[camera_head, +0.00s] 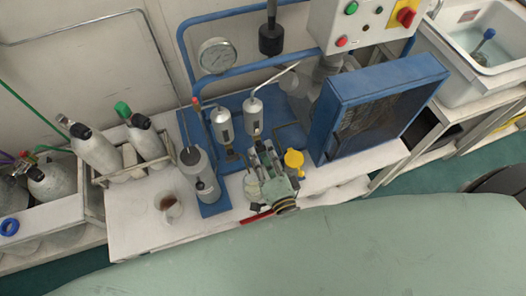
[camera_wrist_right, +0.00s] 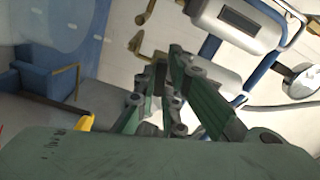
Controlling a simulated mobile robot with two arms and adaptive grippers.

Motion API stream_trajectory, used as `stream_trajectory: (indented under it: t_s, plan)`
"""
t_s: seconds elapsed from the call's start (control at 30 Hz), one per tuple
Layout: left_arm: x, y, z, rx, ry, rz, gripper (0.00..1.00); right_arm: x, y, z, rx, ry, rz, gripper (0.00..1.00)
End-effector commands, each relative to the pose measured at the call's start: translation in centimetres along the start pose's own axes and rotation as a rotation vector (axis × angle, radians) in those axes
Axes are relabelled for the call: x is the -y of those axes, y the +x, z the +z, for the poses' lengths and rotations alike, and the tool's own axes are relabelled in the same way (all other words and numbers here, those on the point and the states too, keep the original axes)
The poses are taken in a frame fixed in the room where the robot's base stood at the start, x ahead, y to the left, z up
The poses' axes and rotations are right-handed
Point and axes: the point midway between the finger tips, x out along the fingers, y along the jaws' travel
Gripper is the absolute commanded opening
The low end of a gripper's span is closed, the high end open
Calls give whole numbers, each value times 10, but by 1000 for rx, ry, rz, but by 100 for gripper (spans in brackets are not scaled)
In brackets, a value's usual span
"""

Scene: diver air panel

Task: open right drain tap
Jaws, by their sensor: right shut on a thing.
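Two silver filter canisters hang on the blue panel frame: the left one (camera_head: 222,127) and the right one (camera_head: 253,115). In the right wrist view the right canister (camera_wrist_right: 215,78) lies behind my fingers. The brass right drain tap (camera_wrist_right: 137,43) shows at its end, beside my fingertips. Another brass tap (camera_wrist_right: 148,12) belongs to the left canister (camera_wrist_right: 237,25). My right gripper (camera_head: 262,150) is just under the right canister; in the wrist view its fingers (camera_wrist_right: 170,57) are closed at the brass tap, and the exact contact is partly hidden. My left gripper is out of view.
A yellow-topped part (camera_head: 294,160) stands close to the right of my gripper, and a blue box (camera_head: 350,110) beyond it. A grey cylinder (camera_head: 195,165) and a clear cup (camera_head: 168,207) stand left. A pressure gauge (camera_head: 217,55) is above. A red handle (camera_head: 256,217) lies at the bench's front.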

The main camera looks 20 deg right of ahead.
Motion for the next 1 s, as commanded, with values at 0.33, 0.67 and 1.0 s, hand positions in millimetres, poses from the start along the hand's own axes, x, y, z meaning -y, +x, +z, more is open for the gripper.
stream_trajectory:
  t_s: [0.33, 0.67, 1.0]
  plan:
    - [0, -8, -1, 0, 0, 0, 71, -6, -4, 1, 7, -328, 16, 0]
    - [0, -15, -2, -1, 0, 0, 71, -6, -4, 0, 10, -643, 16, 0]
    - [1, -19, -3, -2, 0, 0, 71, -7, -4, -1, 13, -932, 16, 0]
